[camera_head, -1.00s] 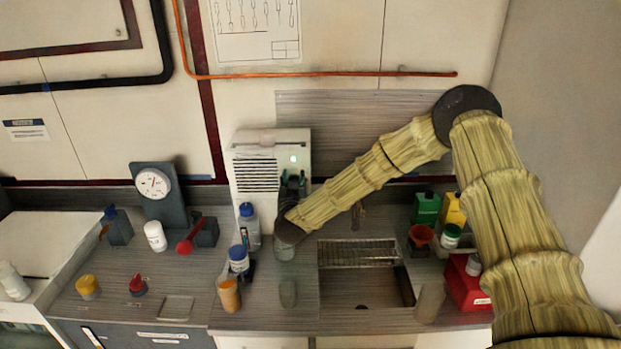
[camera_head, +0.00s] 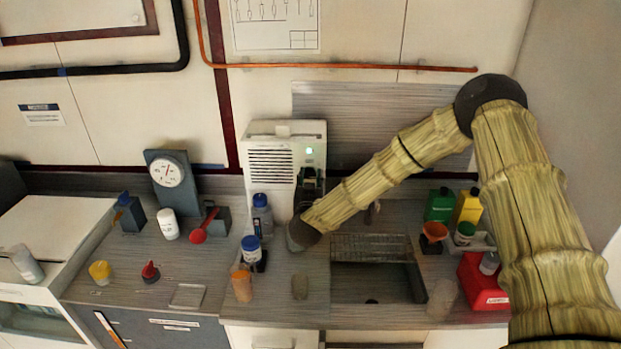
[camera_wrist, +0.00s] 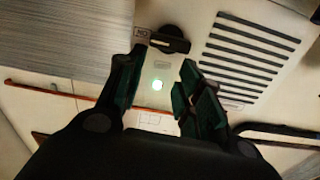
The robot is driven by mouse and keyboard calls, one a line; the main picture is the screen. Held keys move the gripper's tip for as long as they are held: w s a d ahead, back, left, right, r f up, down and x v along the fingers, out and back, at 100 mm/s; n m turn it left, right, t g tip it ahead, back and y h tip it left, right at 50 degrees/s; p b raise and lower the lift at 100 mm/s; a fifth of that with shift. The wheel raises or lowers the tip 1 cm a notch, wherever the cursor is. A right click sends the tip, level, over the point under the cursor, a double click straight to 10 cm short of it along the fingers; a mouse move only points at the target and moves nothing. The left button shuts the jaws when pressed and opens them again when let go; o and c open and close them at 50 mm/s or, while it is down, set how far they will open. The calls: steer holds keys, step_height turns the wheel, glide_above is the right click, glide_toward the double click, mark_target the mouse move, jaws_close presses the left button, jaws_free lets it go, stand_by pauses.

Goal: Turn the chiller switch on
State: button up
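The chiller (camera_head: 262,187) is a white box with dark vent slots, standing on the counter against the back wall. A small green light (camera_head: 309,150) glows on its upper right front; it also shows in the wrist view (camera_wrist: 157,85). My gripper (camera_head: 311,181) is in front of the chiller's right side. In the wrist view my gripper (camera_wrist: 165,58) has its fingers apart with nothing held between them.
Bottles (camera_head: 262,217) and an orange cup (camera_head: 241,287) stand left of my forearm. A sink (camera_head: 372,280) is to the right. Green (camera_head: 439,206) and yellow (camera_head: 467,207) containers stand beyond it. A gauge (camera_head: 168,174) stands at left.

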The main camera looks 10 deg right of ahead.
steer(key=v, duration=0.9)
stand_by(0.9)
steer(key=shift+r, duration=0.15)
stand_by(0.5)
steer(key=v, duration=1.2)
